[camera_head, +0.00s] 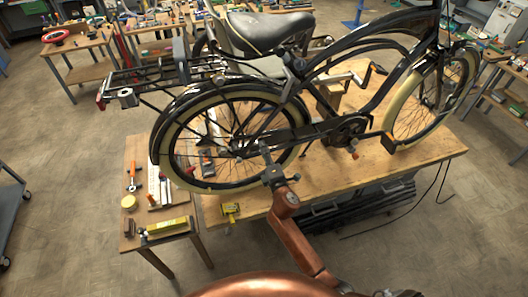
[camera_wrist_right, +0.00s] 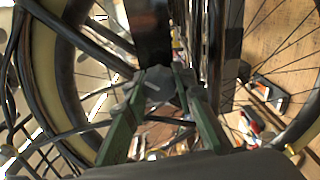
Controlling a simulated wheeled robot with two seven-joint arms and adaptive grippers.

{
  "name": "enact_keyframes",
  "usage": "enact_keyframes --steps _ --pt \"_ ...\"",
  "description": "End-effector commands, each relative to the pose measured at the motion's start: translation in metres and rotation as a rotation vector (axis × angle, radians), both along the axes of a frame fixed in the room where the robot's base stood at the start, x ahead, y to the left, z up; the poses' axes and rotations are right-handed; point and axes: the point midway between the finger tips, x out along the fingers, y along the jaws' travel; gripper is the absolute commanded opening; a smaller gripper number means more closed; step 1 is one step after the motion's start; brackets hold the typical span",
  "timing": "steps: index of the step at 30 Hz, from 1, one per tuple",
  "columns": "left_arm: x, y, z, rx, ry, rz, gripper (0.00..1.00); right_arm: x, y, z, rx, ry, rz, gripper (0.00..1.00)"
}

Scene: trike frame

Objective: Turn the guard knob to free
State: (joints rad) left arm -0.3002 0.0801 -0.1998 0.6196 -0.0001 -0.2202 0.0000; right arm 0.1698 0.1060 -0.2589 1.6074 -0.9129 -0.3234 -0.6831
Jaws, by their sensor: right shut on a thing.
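The guard knob (camera_wrist_right: 160,85) is a small dark grey knob with a light line across its face. In the right wrist view it sits between the two green fingertips of my right gripper (camera_wrist_right: 162,92), which is shut on it. In the head view my right gripper (camera_head: 265,156) reaches up to the lower right of the rear wheel (camera_head: 238,182), at the black bicycle (camera_head: 345,60). The knob is hidden or too small to make out there. My left gripper is not in view.
The bicycle stands on a wooden bench (camera_head: 425,155). A side table (camera_head: 140,150) at left holds an orange-handled tool (camera_head: 132,178), a yellow round thing (camera_head: 128,202) and a yellow level (camera_head: 166,227). Spokes and frame tubes surround my right gripper closely. Open floor lies in front.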

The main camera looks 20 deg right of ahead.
Motion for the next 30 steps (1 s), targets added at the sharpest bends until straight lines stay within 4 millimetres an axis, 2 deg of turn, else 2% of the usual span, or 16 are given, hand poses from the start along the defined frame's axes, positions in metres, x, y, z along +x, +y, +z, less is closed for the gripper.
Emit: enact_keyframes --steps 18,30 --pt "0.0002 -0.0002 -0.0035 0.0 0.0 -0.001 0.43 -0.0004 -0.0004 0.0007 0.584 0.022 -0.002 0.0" --pt "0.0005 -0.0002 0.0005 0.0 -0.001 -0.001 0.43 -0.0004 -0.0014 0.001 0.856 0.031 -0.002 0.0"
